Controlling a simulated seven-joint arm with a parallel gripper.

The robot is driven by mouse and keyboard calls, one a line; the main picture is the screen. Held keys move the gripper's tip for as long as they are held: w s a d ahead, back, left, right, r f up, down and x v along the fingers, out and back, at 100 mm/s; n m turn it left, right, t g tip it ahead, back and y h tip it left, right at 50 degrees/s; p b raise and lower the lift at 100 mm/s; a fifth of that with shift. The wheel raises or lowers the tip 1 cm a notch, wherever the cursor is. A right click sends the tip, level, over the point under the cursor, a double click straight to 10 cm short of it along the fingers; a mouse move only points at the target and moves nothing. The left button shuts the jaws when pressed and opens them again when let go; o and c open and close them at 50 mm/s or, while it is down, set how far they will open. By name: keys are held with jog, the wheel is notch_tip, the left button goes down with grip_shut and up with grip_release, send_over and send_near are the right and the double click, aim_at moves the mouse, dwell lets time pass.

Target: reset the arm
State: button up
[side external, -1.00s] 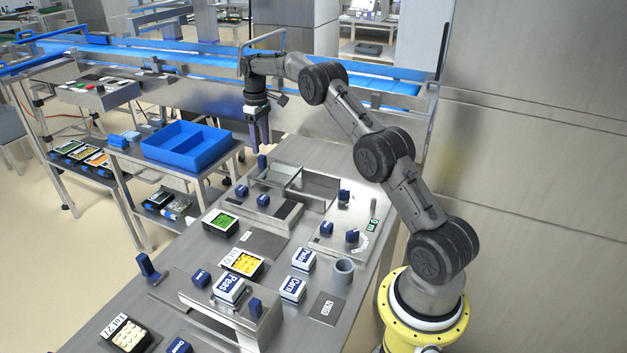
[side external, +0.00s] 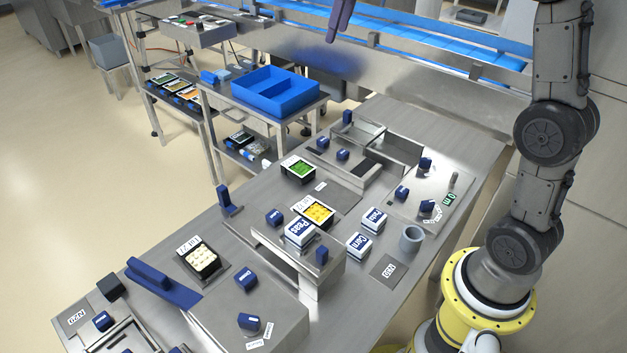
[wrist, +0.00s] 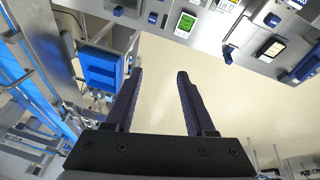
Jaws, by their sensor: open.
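My gripper (wrist: 158,90) is open in the wrist view, with its two dark blue fingers apart and nothing between them. In the side external view only the finger ends (side external: 340,18) show at the top edge; the rest of the gripper is out of frame. The gripper is raised well above the steel table (side external: 455,150), beyond its far end and near the blue conveyor (side external: 440,52). My arm stands upright at the right of the side view.
On the table are a green-filled tray (side external: 299,169), a yellow-filled tray (side external: 313,211), a pale-filled tray (side external: 201,260), labelled blocks such as Peas (side external: 300,233), and a grey cup (side external: 411,238). A blue bin (side external: 277,92) sits on a side cart. Floor at left is clear.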

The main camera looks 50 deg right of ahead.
jog(key=s+a+r+t, duration=0.1)
jog(key=s+a, duration=0.3)
jog(key=s, duration=0.5)
jog(key=s+a+r+t, duration=0.1)
jog(key=s+a, duration=0.4)
jog(key=s, duration=0.3)
jog(key=s+a+f+m+y, duration=0.1)
jog(key=s+a+f+m, duration=0.1)
jog(key=s+f, duration=1)
jog(key=shift+f, duration=0.9)
